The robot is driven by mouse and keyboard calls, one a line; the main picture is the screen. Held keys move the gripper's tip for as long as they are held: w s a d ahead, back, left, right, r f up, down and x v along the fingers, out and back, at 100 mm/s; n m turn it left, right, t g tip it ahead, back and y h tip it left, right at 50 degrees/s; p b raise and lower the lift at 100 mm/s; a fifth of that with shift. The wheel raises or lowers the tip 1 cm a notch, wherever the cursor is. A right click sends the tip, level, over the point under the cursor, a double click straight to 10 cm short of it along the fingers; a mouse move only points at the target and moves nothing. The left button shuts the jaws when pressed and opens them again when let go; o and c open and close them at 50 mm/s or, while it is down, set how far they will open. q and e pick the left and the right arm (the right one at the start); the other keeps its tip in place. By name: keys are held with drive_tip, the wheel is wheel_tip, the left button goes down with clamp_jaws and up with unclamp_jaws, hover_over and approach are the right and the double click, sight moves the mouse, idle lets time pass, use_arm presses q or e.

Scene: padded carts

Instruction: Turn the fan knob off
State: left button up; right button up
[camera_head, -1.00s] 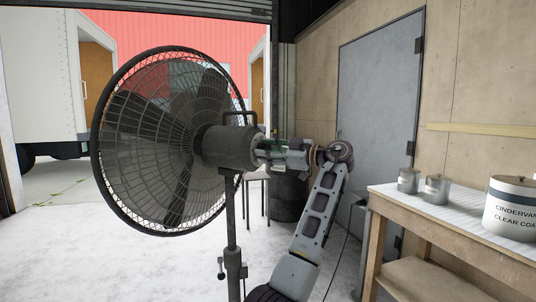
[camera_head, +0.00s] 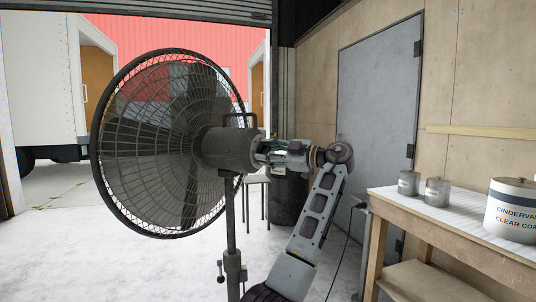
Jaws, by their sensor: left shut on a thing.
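The black pedestal fan (camera_head: 168,215) stands left of centre, with its round wire cage turned to the left and its motor housing (camera_head: 226,150) on the right side of the cage. My left gripper (camera_head: 262,153) is at the rear end of the housing, its fingers pointing left against it. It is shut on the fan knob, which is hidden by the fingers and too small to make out. My left forearm rises from the bottom of the view to the right of the fan pole (camera_head: 231,225). My right gripper is not in view.
A wooden workbench (camera_head: 398,222) with two small metal cans (camera_head: 438,191) and a large labelled can (camera_head: 512,208) stands at right. A dark barrel (camera_head: 288,198) and a stool (camera_head: 257,180) are behind the arm. A grey door (camera_head: 376,120) is in the back wall.

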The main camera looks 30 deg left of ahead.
use_arm(q)
drive_tip(key=o, duration=1)
drive_tip(key=shift+w+d, duration=0.2)
drive_tip(key=shift+d, duration=2.8)
drive_tip(key=shift+w+d, duration=0.15)
drive_tip(key=shift+d, duration=2.85)
